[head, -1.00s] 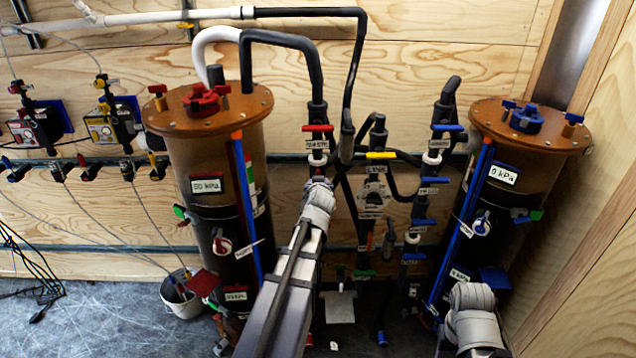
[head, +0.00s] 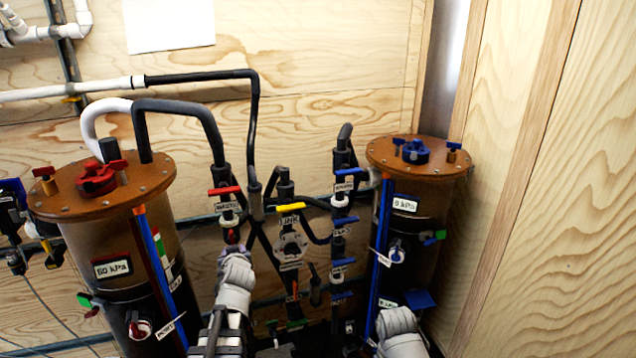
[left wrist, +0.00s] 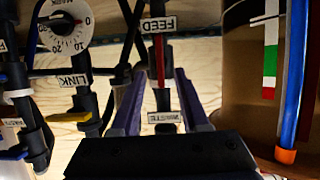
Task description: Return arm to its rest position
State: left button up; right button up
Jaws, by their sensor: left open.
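My left arm reaches up from the bottom of the head view. Its gripper (head: 231,247) is in front of the valve pipe below the upper red handle (head: 224,190), and the arm hides the lower pipe. In the left wrist view the gripper's purple fingers (left wrist: 158,105) are spread apart and empty, one on each side of a dark pipe. A red handle (left wrist: 160,60) beside the FEED label (left wrist: 158,25) lies along that pipe, beyond the fingertips. My right arm's grey wrist (head: 398,322) is low in front of the right filter; its gripper fingers do not show.
The left filter (head: 115,232) and right filter (head: 420,187) are brown cylinders flanking the pipes. A wooden wall (head: 540,240) bounds the right side.

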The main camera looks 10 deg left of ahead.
pick_arm(q)
jog(key=s+d+f+m+g+h+p, duration=0.1)
jog(key=s+d+f+m+g+h, duration=0.2)
jog(key=d, duration=0.7)
jog(key=s+d+f+m+g+h, duration=0.1)
jog(key=s+d+f+g, duration=0.1)
jog(key=s+d+f, duration=0.5)
jog(key=s+d+f+m+g+h, duration=0.1)
jog(key=s+d+m+g, duration=0.2)
jog(key=s+d, duration=0.3)
jog(key=s+d+m+g, duration=0.3)
jog(key=s+d, duration=0.3)
jog(key=d, duration=0.4)
jog(key=shift+d+f+g+h+p, duration=0.3)
jog(key=shift+d+f+h, duration=0.1)
